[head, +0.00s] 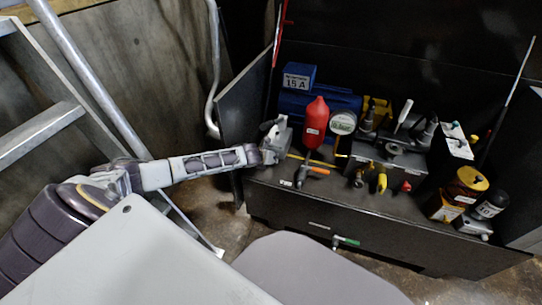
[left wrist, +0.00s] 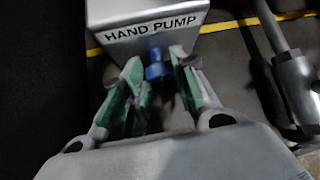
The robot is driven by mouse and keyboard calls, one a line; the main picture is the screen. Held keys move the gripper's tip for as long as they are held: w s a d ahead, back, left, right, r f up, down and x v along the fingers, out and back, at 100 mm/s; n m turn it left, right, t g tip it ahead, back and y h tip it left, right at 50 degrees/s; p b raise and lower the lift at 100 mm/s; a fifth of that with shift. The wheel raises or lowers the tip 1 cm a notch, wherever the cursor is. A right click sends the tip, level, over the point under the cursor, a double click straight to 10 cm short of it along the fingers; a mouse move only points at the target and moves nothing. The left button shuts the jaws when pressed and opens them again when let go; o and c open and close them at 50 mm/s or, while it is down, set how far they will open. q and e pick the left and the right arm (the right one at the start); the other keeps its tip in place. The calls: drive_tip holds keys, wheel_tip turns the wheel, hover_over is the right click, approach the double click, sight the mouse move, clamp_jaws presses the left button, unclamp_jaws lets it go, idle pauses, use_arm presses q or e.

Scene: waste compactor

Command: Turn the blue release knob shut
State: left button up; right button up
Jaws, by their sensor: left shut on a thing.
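The blue release knob (left wrist: 156,71) sticks out below the front of a grey box labelled HAND PUMP (left wrist: 150,24) in the left wrist view. My left gripper (left wrist: 159,82) has its green-padded fingers on either side of the knob and is shut on it. The fingers hide part of the knob's sides. In the head view my left gripper (head: 273,142) reaches the left end of the dark bench. The knob cannot be made out there. My right gripper is not in view.
The dark bench (head: 350,215) is crowded. A red bottle (head: 315,122), a round gauge (head: 343,123) and a blue unit marked 15 A (head: 298,77) stand close to my left gripper. A metal bar (left wrist: 295,85) lies right of it. A ladder (head: 45,130) stands at left.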

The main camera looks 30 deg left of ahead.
use_arm(q)
drive_tip(key=shift+r+p, duration=0.1)
drive_tip(key=shift+p, duration=0.3)
drive_tip(key=shift+a+n+h+p, duration=0.1)
drive_tip(key=shift+n+h+p, duration=0.2)
drive_tip(key=shift+h+p, duration=0.4)
drive_tip(key=shift+p, duration=0.1)
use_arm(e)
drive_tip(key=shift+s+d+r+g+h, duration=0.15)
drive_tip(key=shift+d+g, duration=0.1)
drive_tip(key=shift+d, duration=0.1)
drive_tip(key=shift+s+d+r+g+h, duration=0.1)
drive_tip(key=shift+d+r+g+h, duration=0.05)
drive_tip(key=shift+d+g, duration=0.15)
use_arm(q)
drive_tip(key=o, duration=1)
